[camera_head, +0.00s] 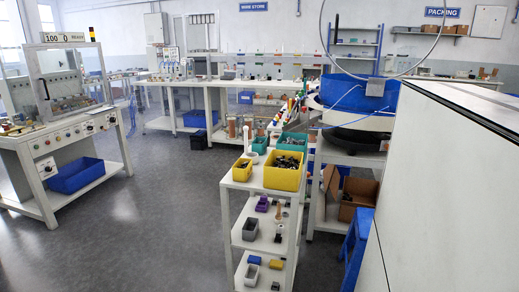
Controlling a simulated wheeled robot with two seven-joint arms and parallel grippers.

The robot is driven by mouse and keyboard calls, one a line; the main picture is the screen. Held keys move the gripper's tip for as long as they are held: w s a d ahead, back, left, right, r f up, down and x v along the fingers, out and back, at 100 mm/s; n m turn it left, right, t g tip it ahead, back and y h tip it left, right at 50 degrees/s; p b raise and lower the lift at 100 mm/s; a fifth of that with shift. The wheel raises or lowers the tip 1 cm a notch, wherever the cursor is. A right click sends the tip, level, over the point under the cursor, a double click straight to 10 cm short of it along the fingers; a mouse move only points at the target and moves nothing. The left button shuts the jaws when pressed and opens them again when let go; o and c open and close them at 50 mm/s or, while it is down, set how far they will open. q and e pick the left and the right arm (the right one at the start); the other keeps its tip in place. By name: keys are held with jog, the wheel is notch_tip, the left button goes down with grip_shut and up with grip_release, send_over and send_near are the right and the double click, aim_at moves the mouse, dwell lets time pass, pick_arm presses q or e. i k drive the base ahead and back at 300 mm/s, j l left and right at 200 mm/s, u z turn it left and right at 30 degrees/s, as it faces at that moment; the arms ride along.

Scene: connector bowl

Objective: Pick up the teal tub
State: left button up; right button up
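Two teal containers show at the back of the top shelf of a narrow white rack. The larger teal tub (290,147) holds dark small parts and stands just behind a yellow bin. A smaller teal tub (259,148) stands to its left. I cannot tell which one the task means. Neither of my grippers is in view.
The white rack (233,211) also bears a large yellow bin (281,184) of black parts and a small yellow bin (241,175). A tall white cabinet (445,190) fills the right. A blue bowl machine (360,95) stands behind. Grey floor (150,230) is clear at left.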

aim_at(258, 145)
jog(key=i+j+z, duration=0.1)
jog(key=j, duration=0.2)
jog(key=i+j+z, duration=0.1)
jog(key=j, duration=0.2)
jog(key=i+j+z, duration=0.1)
jog(key=j, duration=0.25)
jog(key=i+j+z, duration=0.25)
jog(key=i+j, duration=0.2)
jog(key=i+j+z, duration=0.15)
jog(key=j, duration=0.25)
jog(key=i+j+z, duration=0.25)
jog(key=i+j, duration=0.2)
jog(key=j, duration=0.25)
jog(key=i+j+z, duration=0.15)
jog(key=j, duration=0.2)
jog(key=i+j+z, duration=0.1)
jog(key=j, duration=0.25)
jog(key=i+j+z, duration=0.15)
jog(key=j, duration=0.25)
jog(key=i+j+z, duration=0.4)
jog(key=i+j, duration=0.35)
jog(key=j, duration=0.1)
